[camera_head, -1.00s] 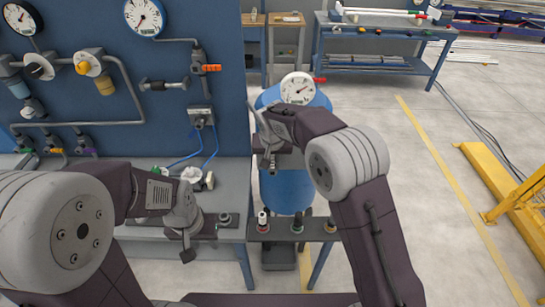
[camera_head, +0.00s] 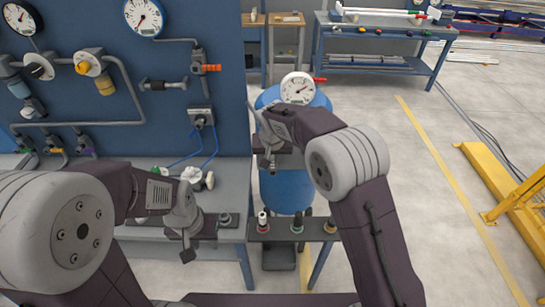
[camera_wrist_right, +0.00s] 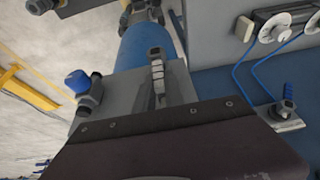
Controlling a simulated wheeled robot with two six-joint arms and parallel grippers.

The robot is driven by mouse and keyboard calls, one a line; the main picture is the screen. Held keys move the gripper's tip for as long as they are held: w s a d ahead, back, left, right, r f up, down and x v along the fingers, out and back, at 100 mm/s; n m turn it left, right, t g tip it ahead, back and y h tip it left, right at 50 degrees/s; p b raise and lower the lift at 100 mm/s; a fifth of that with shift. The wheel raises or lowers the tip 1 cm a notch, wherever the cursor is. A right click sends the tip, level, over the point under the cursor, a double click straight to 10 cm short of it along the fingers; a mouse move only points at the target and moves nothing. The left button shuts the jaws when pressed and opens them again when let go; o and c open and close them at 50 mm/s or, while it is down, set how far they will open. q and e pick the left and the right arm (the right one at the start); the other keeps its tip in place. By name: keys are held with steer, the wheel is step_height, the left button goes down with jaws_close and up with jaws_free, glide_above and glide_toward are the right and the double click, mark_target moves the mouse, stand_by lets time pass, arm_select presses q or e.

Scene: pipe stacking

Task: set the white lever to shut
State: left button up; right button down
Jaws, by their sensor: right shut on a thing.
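I cannot pick out the white lever for certain. A small white fitting (camera_head: 191,174) stands on the grey bench at the left, beside my left arm, too small to tell as a lever. My right gripper (camera_head: 267,165) is in front of the blue tank (camera_head: 287,190), pointing down. It also shows in the right wrist view (camera_wrist_right: 157,72), its fingers close together. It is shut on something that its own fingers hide. My left gripper (camera_head: 187,252) hangs low in front of the bench, apart from the fittings; its finger gap is unclear.
A round gauge (camera_head: 298,89) with a red handle sits above the tank. A small shelf (camera_head: 290,229) with several fittings juts out below my right gripper. The blue panel (camera_head: 200,20) carries pipes and valves. A blue-capped valve (camera_wrist_right: 80,84) shows in the wrist view.

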steer(key=shift+d, duration=0.15)
steer(key=shift+d+f+y+b, duration=0.1)
steer(key=shift+d+y+b, duration=0.35)
steer(key=shift+y, duration=0.25)
steer(key=shift+d+f+m+y+b, duration=0.15)
steer(key=shift+m+y+b, duration=0.15)
steer(key=shift+b, duration=0.1)
steer(key=d+y+b, duration=0.1)
steer(key=b, duration=0.2)
steer(key=y+b, duration=0.2)
steer(key=b, duration=0.2)
steer(key=d+f+y+b, duration=0.1)
steer(key=b, duration=0.2)
steer(key=shift+d+m+y, duration=0.3)
steer(key=shift+m+y, duration=0.1)
steer(key=shift+r, duration=0.1)
steer(key=c, duration=1.4)
jaws_free()
steer(key=shift+c, duration=0.2)
